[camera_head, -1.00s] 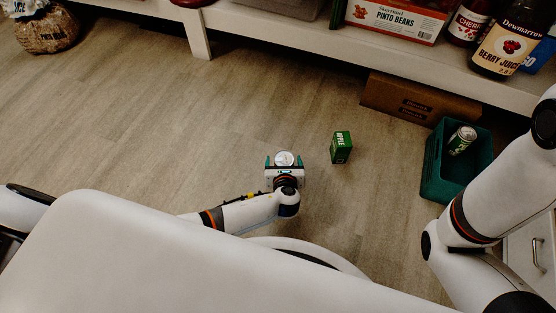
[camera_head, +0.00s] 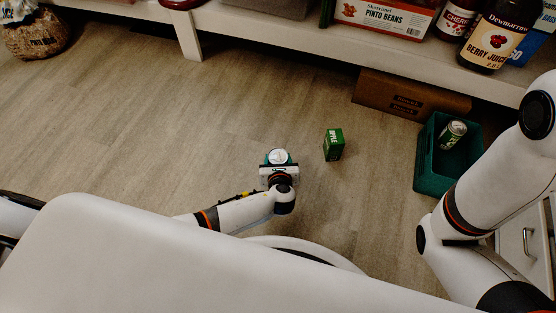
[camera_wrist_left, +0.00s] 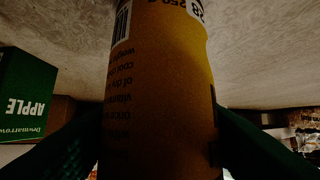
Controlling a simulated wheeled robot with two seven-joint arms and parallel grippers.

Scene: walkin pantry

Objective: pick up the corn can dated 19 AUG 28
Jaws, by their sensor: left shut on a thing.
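A can with a pale round top (camera_head: 279,156) is between the fingers of my left gripper (camera_head: 278,160), low near the floor in the head view. My left gripper is shut on it. In the left wrist view the can (camera_wrist_left: 160,85) is yellow-orange with dark small print, a barcode and a white patch with "28" at its upper edge. The rest of the date and the product name are hidden. The dark green fingers press it from both sides. My right gripper is out of view.
A green apple carton (camera_head: 334,145) stands on the floor just right of my left gripper. A cardboard box (camera_head: 400,95) lies under the shelf (camera_head: 290,30).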

